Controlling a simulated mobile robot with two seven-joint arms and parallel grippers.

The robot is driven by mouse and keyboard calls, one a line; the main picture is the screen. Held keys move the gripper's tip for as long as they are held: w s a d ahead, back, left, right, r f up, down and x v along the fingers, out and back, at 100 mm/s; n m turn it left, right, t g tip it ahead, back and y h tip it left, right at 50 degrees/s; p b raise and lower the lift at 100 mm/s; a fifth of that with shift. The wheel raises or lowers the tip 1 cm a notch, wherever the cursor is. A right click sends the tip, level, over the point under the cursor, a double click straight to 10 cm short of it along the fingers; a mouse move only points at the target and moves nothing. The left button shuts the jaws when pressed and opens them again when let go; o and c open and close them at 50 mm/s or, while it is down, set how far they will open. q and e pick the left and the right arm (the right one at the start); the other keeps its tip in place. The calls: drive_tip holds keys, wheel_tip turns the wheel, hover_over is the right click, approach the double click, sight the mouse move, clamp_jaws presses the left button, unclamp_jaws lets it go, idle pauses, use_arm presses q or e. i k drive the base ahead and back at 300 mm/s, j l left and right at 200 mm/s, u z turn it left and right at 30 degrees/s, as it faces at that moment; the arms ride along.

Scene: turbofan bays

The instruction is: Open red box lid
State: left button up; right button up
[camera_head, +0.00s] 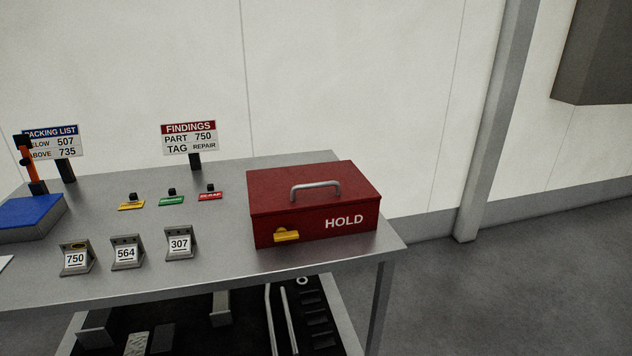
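A red box (275,221) stands on the right end of a grey table. White letters on its front read HOLD. Its red lid (275,187) is shut, with a silver handle (316,186) on top. A yellow latch (286,236) is on the front, left of the lettering. Neither of my grippers shows in the head view.
The grey table (217,238) carries several brackets numbered 750, 564 and 307 (180,243), coloured tags (171,200), two signs (189,138) and a blue-topped block (30,212). A grey post (487,130) stands right of the table. Floor at right is clear.

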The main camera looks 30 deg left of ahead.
sight(284, 188)
drive_tip(key=u, duration=1.6)
drive_tip(key=i+l+u, duration=0.25)
drive_tip(key=l+u, duration=0.25)
drive_tip(key=l, duration=0.1)
